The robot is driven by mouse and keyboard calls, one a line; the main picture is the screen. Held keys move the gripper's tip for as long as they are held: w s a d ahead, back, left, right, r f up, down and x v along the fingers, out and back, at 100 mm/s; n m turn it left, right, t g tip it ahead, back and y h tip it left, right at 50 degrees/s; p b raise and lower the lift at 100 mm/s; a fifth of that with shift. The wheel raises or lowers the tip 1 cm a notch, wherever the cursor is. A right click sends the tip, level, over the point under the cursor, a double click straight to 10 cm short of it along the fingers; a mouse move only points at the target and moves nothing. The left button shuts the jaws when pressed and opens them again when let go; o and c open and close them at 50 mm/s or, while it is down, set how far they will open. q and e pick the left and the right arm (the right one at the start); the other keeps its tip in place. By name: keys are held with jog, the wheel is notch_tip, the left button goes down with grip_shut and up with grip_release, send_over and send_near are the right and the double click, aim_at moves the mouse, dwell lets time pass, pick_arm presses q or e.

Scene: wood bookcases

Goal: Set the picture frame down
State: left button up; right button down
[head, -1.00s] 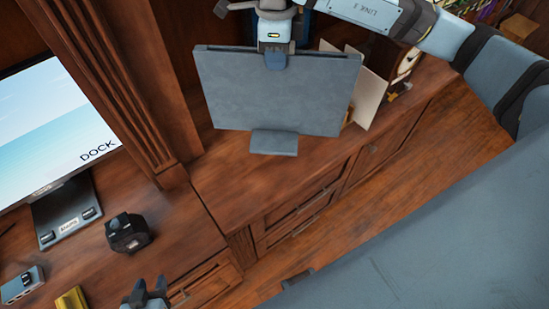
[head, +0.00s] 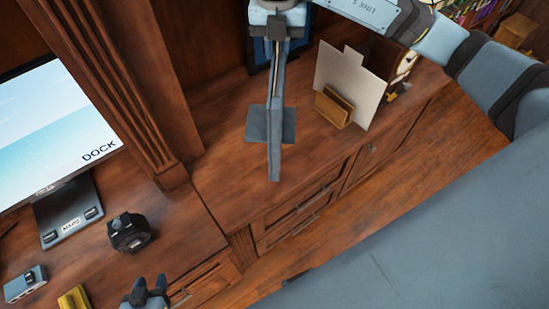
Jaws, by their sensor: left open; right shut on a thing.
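The grey picture frame (head: 275,145) hangs from my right gripper (head: 278,25) in the head view, over the wooden cabinet top (head: 218,150). It is turned nearly edge-on, with its grey foot (head: 257,124) showing at both sides. My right gripper is shut on the frame's upper edge. I cannot tell whether the frame touches the cabinet top. My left gripper (head: 148,292) is at the bottom of the view, open and empty, in front of the desk and well away from the frame.
A pale card in a wooden holder (head: 335,107) stands right of the frame, with a clock (head: 403,68) behind it. A dark blue framed thing (head: 261,57) stands behind the gripper. A monitor (head: 62,140) and a black camera (head: 130,233) are at left. Cabinet top left of the frame is clear.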

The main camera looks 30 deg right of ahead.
pick_arm(q)
jog(key=shift+r, duration=0.15)
pick_arm(e)
jog(key=m, duration=0.4)
jog(key=shift+r+m, duration=0.3)
jog(key=shift+r, duration=0.1)
pick_arm(q)
jog(key=shift+r, duration=0.1)
pick_arm(e)
jog(key=m, duration=0.5)
jog(key=shift+w+d+r, duration=0.1)
jog(key=shift+d+r, duration=0.1)
jog(key=shift+r, duration=0.05)
pick_arm(q)
jog(key=shift+r+p, duration=0.2)
jog(key=shift+p, duration=0.2)
pick_arm(e)
notch_tip(320, 180, down, 16)
jog(key=shift+r, duration=0.15)
pick_arm(q)
jog(key=shift+r, duration=0.2)
pick_arm(e)
jog(key=shift+f, duration=2.15)
pick_arm(q)
jog(key=shift+f, duration=0.15)
pick_arm(e)
jog(key=shift+f, duration=0.2)
jog(key=c, duration=1.1)
grip_release()
jog(key=shift+r, duration=0.1)
